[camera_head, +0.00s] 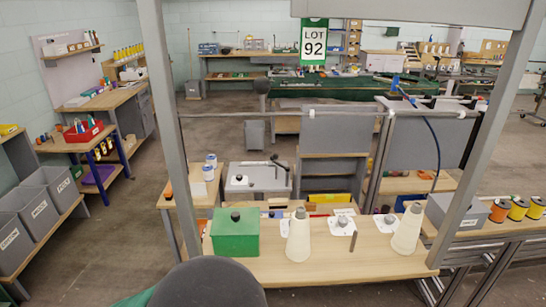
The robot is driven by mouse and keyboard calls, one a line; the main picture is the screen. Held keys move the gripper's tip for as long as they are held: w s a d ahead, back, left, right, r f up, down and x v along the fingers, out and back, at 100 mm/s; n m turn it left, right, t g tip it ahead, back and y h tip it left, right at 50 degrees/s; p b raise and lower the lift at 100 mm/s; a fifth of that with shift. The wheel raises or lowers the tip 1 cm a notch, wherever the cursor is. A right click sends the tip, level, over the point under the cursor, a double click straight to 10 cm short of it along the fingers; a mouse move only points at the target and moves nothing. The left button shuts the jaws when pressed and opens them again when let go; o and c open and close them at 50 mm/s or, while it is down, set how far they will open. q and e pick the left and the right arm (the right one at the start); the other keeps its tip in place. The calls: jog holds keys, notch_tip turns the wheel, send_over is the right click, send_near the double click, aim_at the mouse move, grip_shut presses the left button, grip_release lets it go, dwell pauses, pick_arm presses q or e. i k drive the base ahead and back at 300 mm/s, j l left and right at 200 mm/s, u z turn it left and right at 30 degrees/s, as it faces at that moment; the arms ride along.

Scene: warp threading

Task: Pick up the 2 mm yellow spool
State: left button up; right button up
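Several small spools stand upright in a row on the right-hand bench, at the right edge of the view. An orange-red spool (500,210) is on the left of the row. A yellow-orange spool (518,208) stands beside it, and another yellowish spool (536,208) is at the far right. Their sizes are too small to read, so I cannot tell which is the 2 mm one. Neither of my grippers shows in this view.
A wooden table (330,268) ahead holds a green box (235,235) and two white cones (298,238) (407,232). A grey box (456,213) sits left of the spools. Grey frame posts (480,130) rise before the benches. Grey bins stand at left.

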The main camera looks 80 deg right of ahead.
aim_at(520, 206)
jog(key=z, duration=4.45)
jog(key=i+l+u, duration=0.1)
jog(key=u, duration=0.3)
jog(key=i+l+u, duration=0.1)
jog(key=u, duration=0.25)
jog(key=i+l+u, duration=0.1)
jog(key=l+u, duration=0.15)
jog(key=u, duration=0.15)
jog(key=l+u, duration=0.2)
jog(key=u, duration=0.2)
jog(key=i+l+u, duration=0.1)
jog(key=l+u, duration=0.25)
jog(key=l, duration=1.35)
jog(key=k+l+u, duration=0.1)
jog(key=l+u, duration=0.2)
jog(key=l, duration=1.35)
